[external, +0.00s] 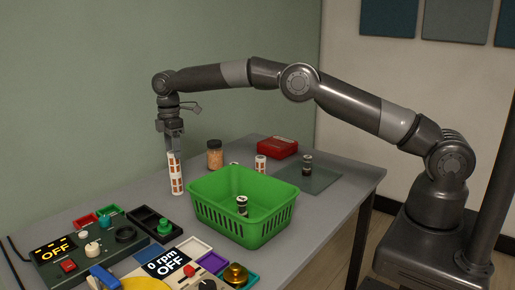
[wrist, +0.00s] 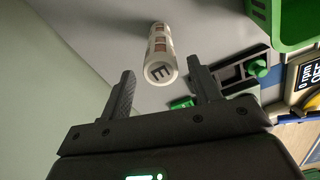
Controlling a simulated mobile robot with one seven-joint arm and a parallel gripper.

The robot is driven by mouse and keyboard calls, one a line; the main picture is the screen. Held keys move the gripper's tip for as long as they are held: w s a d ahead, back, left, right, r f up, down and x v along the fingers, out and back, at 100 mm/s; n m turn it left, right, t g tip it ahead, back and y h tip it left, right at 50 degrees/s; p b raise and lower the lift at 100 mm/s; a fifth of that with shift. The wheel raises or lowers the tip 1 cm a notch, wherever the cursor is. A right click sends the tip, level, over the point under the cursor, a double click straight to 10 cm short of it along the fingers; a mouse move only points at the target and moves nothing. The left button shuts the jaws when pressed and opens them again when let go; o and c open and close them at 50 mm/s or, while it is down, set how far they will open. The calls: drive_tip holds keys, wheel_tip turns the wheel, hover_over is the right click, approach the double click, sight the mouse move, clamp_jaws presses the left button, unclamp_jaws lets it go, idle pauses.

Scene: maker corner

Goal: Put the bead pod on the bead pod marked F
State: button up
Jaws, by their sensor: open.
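A tall white column with orange squares (external: 176,178) stands upright on the left of the table. It looks like two bead pods stacked, though the seam is hard to make out. In the wrist view, its top end (wrist: 160,72) shows a dark letter that looks like E. My gripper (external: 174,152) points down just above the column. Its fingers (wrist: 160,90) are apart with the top end between and beyond them, and no contact shows. Another white and orange pod (external: 260,163) stands behind the basket. One more (external: 234,164) is mostly hidden by the basket rim.
A green basket (external: 215,216) holds a dark-and-white pod (external: 242,205). A similar pod (external: 307,164) stands on a glass plate (external: 325,180). A jar (external: 215,154) and red box (external: 277,147) stand behind. Control panels and trays (external: 150,222) crowd the front.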

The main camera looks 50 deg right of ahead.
wheel_tip(320, 180, up, 7)
drive_tip(key=shift+r, duration=0.1)
drive_tip(key=shift+r, duration=0.1)
